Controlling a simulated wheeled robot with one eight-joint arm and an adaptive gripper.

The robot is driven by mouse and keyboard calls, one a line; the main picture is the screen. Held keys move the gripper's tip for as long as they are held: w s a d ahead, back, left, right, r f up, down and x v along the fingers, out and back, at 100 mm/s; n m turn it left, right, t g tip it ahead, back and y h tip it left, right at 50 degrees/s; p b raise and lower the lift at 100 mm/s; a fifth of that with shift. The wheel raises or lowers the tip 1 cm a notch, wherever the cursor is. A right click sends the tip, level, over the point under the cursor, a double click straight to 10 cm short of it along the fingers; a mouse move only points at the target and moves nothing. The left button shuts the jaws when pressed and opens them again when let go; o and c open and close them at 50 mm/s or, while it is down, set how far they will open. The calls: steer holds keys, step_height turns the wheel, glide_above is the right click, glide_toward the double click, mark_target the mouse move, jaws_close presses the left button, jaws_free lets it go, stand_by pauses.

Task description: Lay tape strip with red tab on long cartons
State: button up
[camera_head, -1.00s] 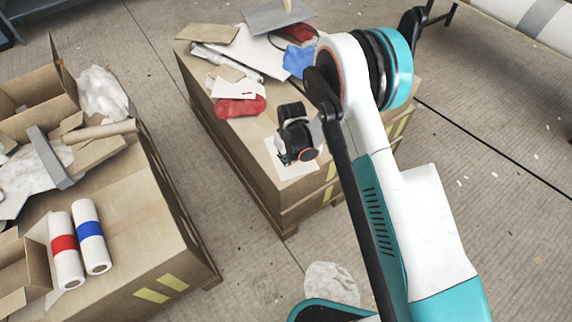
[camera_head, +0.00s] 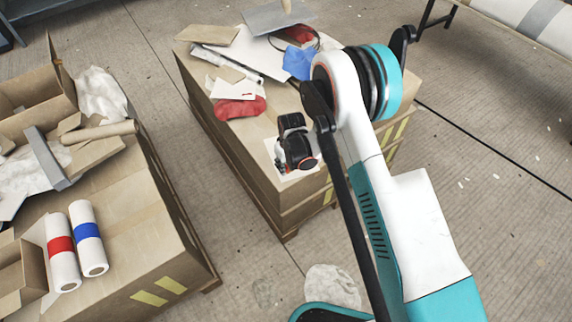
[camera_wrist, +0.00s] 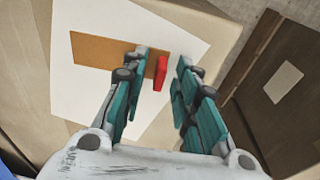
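The tape strip (camera_wrist: 100,50) is a flat brown band on a white sheet in the wrist view. Its red tab (camera_wrist: 161,73) stands up at its right end. My gripper (camera_wrist: 163,60) is open, with one finger on each side of the tab and a clear gap on the right. The left finger overlaps the strip in the picture; I cannot tell if it touches. In the head view my gripper (camera_head: 296,158) is over the white sheet (camera_head: 297,177) on the middle carton stack (camera_head: 255,158), hiding the strip. I cannot tell which stack is the long cartons.
The middle stack's far part holds a red cloth (camera_head: 240,107), a blue cloth (camera_head: 298,62) and a grey plate (camera_head: 272,18). On the left stack (camera_head: 140,230), a red-banded roll (camera_head: 62,262) and blue-banded roll (camera_head: 90,250) lie near open boxes; its right part is bare.

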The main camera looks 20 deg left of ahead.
steer(key=shift+r, duration=0.1)
step_height(320, 180, up, 12)
steer(key=d+p, duration=0.1)
steer(key=p, duration=0.3)
steer(key=shift+s, duration=0.45)
steer(key=shift+d+r, duration=0.1)
